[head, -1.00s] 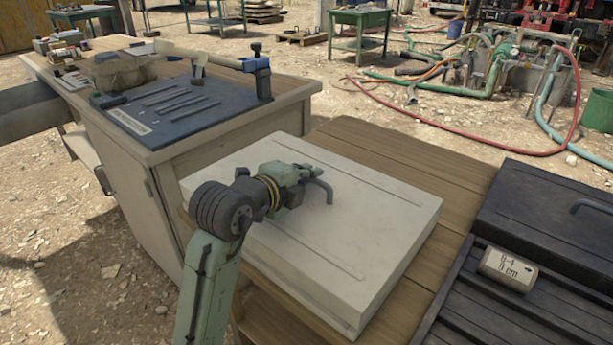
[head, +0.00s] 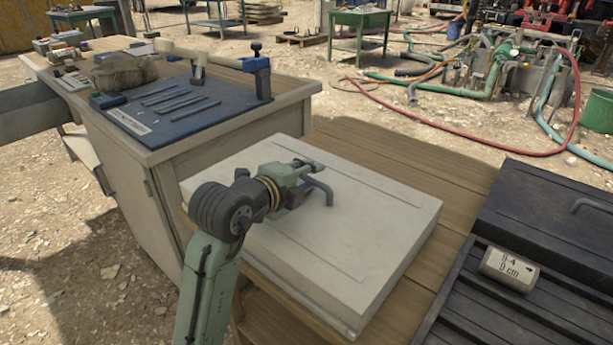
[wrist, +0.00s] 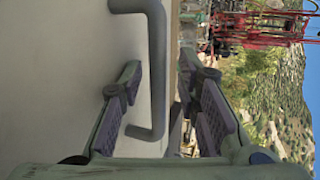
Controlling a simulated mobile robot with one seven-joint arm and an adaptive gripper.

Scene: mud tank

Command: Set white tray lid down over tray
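The white tray lid (head: 370,215) lies flat on the wooden bench, with two shallow grooves and a bent grey handle (head: 321,190) on top. Only a thin strip of the white tray (head: 345,329) seems to show under the lid at its near corner; the rest is hidden. My gripper (head: 313,176) is at the handle, low over the lid. In the wrist view, my gripper (wrist: 160,66) has its fingers spread, one on each side of the handle (wrist: 157,75), with gaps between the handle and the pads.
A black ribbed tray (head: 500,310) with a dark lid (head: 555,215) and a labelled cylinder (head: 508,270) is at right. A cabinet (head: 150,205) with a blue board (head: 185,105) stands at left. Bare bench planks (head: 410,165) show behind the white lid.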

